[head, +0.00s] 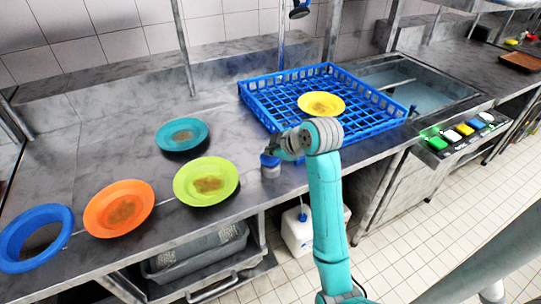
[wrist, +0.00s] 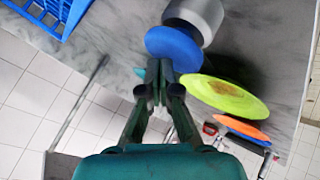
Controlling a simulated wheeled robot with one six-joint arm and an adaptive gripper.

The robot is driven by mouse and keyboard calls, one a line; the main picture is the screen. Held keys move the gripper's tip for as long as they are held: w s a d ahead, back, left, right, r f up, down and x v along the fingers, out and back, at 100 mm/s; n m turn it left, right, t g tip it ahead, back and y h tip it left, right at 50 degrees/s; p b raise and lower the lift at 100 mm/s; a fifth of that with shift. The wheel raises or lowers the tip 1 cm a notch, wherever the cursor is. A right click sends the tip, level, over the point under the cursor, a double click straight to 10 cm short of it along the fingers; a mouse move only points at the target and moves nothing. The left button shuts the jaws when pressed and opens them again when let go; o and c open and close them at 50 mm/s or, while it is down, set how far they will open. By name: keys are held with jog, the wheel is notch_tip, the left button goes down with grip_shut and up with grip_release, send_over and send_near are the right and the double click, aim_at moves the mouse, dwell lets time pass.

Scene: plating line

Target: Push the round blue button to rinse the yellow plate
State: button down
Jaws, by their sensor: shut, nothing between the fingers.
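The round blue button (head: 268,160) sits on a short grey cylinder at the counter's front edge, right of the lime plate. It also shows in the wrist view (wrist: 172,46) as a blue disc on its grey base. My gripper (wrist: 159,68) is shut and empty, its tips at the near edge of the button in the wrist view. In the head view my gripper (head: 274,149) is beside and partly over the button; I cannot tell whether they touch. The yellow plate (head: 333,100) lies in the blue rack (head: 375,126), with a brown stain in its middle.
Stained teal (head: 193,128), lime (head: 226,171) and orange (head: 97,217) plates and a blue plate (head: 20,243) lie left on the counter. A spray head (head: 299,10) hangs above.

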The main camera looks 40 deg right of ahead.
aim_at(271, 158)
jog(key=shift+f, duration=0.45)
dwell(0.6)
jog(key=shift+r, duration=1.2)
jog(key=shift+r, duration=2.5)
